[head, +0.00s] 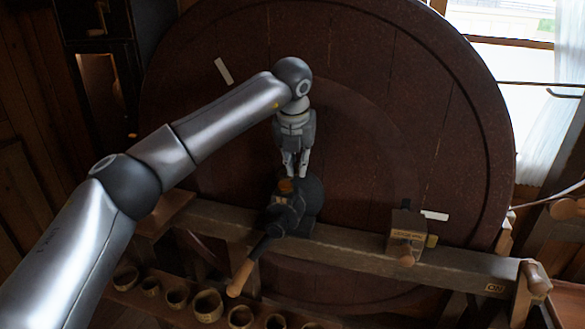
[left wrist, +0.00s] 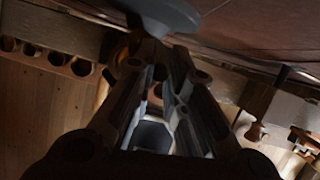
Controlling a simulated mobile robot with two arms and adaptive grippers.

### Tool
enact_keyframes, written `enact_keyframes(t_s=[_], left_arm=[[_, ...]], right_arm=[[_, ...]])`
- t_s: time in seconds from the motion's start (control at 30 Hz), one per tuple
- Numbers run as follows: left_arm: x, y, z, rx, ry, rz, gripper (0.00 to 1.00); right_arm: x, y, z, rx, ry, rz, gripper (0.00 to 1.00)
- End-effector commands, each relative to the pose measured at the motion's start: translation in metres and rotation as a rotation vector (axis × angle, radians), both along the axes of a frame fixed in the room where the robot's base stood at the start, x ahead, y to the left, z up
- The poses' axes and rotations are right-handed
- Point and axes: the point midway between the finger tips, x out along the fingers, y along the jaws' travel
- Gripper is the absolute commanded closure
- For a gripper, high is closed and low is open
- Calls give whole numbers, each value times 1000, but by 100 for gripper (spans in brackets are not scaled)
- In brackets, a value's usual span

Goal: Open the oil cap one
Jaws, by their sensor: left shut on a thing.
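A small orange-brown oil cap (head: 286,186) sits on top of a dark metal headstock (head: 290,212) on the wooden beam. My left gripper (head: 291,174) points straight down from above, its fingertips at the cap. It is shut on the cap, and the fingers partly hide it. In the left wrist view the two fingers of my left gripper (left wrist: 168,75) come close together, with dark shadow between them, so the grip itself is hard to see. My right gripper is not in view.
A wooden-handled lever (head: 240,278) sticks out in front of the headstock. A large dark round disc (head: 400,110) stands behind. A wooden block with a knob (head: 405,235) is on the beam (head: 345,246) to the right. Several wooden cups (head: 208,304) line the lower shelf.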

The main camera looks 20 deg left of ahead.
Motion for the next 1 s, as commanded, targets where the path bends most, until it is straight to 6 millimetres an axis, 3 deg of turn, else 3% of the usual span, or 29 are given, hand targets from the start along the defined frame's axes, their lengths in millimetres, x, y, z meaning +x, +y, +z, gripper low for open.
enact_keyframes(t_s=[0.5, 1.0], left_arm=[[15, -9, 4, -1, -7, 389, 100], [19, -9, 3, -2, -8, 496, 100]], right_arm=[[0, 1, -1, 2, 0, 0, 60], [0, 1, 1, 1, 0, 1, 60]])
